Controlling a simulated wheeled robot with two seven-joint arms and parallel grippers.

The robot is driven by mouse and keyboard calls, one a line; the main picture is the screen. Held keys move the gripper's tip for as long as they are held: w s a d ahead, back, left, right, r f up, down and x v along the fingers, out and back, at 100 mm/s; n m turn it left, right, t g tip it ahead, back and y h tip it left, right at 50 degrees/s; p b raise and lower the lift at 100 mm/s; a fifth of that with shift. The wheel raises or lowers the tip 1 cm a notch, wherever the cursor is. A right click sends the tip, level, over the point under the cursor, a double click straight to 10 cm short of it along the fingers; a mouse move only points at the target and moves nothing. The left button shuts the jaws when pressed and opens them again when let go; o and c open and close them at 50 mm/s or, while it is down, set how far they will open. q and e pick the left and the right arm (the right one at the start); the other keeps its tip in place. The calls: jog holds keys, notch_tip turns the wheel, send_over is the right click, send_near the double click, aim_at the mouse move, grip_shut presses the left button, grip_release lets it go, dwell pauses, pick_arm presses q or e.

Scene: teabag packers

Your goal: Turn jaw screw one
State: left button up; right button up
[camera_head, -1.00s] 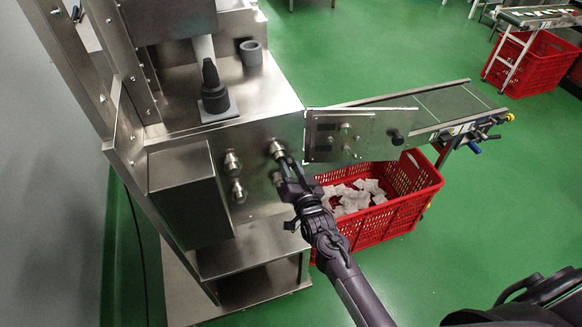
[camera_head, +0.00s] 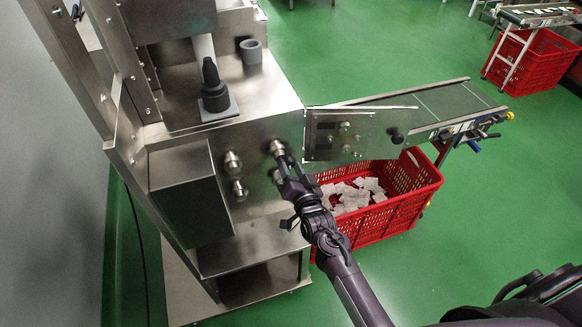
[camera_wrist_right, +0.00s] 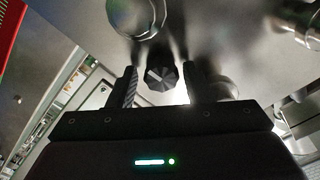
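The steel packing machine has several silver round screws on its front. In the head view, two are in the left column, an upper one (camera_head: 232,162) and a lower one (camera_head: 239,190). To their right is another silver screw (camera_head: 277,147), just above my right gripper (camera_head: 284,170). I cannot tell which is jaw screw one. In the right wrist view, a dark faceted knob (camera_wrist_right: 161,77) lies between the two fingers of my right gripper (camera_wrist_right: 161,88), with a gap on each side. A silver screw (camera_wrist_right: 138,15) shows above it. My left gripper is not in view.
A hinged steel panel (camera_head: 350,134) with a black knob stands right of the screws. Behind it runs a conveyor (camera_head: 455,102). A red crate (camera_head: 411,185) with white teabags stands below, close to my right arm.

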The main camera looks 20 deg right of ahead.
jog(key=shift+o, duration=0.4)
jog(key=shift+r, duration=0.1)
jog(key=s, duration=0.7)
jog(key=shift+s+d, duration=0.15)
jog(key=shift+s, duration=0.25)
